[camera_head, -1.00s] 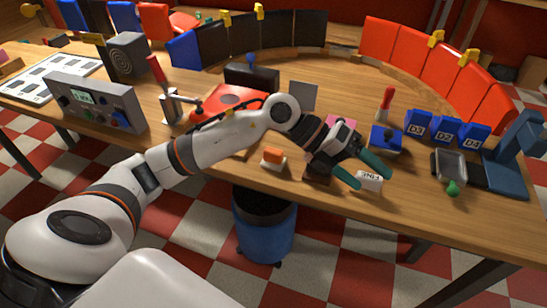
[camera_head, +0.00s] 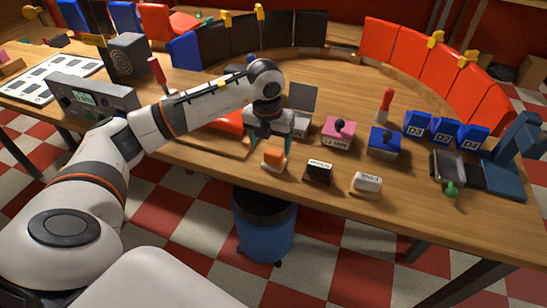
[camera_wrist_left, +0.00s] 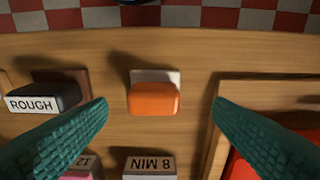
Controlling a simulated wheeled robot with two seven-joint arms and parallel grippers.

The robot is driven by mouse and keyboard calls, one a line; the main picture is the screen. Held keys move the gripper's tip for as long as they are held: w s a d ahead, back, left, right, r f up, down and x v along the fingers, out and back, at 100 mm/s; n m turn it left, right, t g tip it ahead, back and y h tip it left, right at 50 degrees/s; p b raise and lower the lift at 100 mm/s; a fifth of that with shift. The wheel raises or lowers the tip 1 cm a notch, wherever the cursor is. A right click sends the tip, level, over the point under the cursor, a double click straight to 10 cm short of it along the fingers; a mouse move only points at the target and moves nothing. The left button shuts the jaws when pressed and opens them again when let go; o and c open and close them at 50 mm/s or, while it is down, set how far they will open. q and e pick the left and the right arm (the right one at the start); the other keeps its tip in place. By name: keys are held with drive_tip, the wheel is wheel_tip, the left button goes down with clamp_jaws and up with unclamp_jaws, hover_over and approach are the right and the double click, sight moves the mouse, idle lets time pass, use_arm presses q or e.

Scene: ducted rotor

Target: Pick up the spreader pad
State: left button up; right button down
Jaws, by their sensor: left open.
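The orange block with a white base, which looks like the spreader pad (camera_head: 273,158), sits near the table's front edge. It carries no readable label. In the left wrist view the orange pad (camera_wrist_left: 154,99) lies centrally between the teal fingertips, with wood visible on both sides. My left gripper (camera_head: 267,149) points down over the pad, open and empty, its fingers apart from it. The fingertips also show in the left wrist view (camera_wrist_left: 160,108). My right gripper is not in view.
To the pad's right are a dark ROUGH block (camera_head: 318,172) and a white FINE block (camera_head: 367,184). An 8 MIN block (camera_wrist_left: 149,164) and a pink 12 MIN block (camera_head: 338,131) stand behind. A red-topped tray (camera_head: 232,118) is left of the pad. The table edge is close in front.

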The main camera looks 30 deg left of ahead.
sight(274, 152)
use_arm(q)
drive_tip(key=shift+w+f, duration=0.15)
drive_tip(key=shift+f, duration=0.25)
drive_tip(key=f, duration=0.2)
drive_tip(key=w+f+p, duration=0.1)
drive_tip(key=f, duration=0.1)
drive_tip(key=shift+d+f, duration=0.1)
drive_tip(key=shift+f, duration=0.05)
drive_tip(key=shift+c, duration=0.2)
drive_tip(key=c, duration=1.1)
wheel_tip(274, 152, up, 10)
drive_tip(key=shift+r+b, duration=0.1)
drive_tip(key=shift+b, duration=0.5)
drive_tip(key=o, duration=0.5)
drive_tip(key=shift+c, duration=1.6)
